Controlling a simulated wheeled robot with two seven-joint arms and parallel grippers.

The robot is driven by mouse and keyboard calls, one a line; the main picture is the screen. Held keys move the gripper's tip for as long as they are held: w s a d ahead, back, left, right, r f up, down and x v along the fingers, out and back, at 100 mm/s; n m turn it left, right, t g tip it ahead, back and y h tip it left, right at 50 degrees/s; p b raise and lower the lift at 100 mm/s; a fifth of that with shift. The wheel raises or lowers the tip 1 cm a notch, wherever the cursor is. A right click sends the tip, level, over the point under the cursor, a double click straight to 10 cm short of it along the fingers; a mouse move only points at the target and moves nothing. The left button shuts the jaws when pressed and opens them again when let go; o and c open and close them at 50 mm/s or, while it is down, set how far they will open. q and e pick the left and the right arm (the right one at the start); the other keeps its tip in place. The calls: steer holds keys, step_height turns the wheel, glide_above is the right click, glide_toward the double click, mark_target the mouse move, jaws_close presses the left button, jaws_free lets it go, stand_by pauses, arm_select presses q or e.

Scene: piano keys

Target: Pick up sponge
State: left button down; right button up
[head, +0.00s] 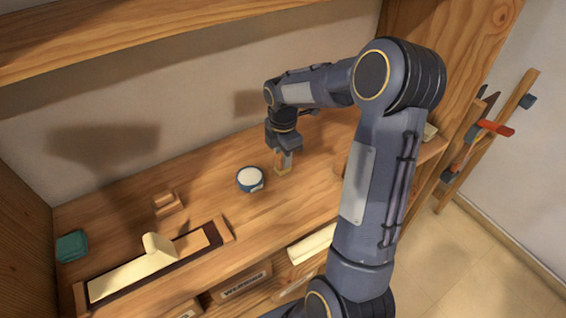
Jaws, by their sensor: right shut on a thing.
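My right gripper (283,166) points down over the wooden bench top, right of the middle of the view. It is shut on a small tan-yellow thing, which I take to be the sponge (282,172). The fingers hide most of it, and I cannot tell whether it touches the bench. My left gripper is not in view.
A round blue-and-white container (251,179) stands just left of my right gripper. A wall closes the back.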

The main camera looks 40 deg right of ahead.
steer(key=shift+r, duration=0.1)
steer(key=shift+c, duration=0.2)
steer(key=shift+r, duration=0.5)
step_height(320, 180, up, 2)
steer(key=shift+a+r, duration=0.15)
steer(key=shift+r, duration=0.1)
steer(key=s+a+r+b, duration=0.2)
steer(key=s+a+r, duration=0.6)
steer(key=a, duration=0.3)
steer(key=shift+a+r, duration=0.15)
steer(key=shift+r, duration=0.55)
steer(key=o, duration=0.3)
steer(key=shift+c, duration=0.9)
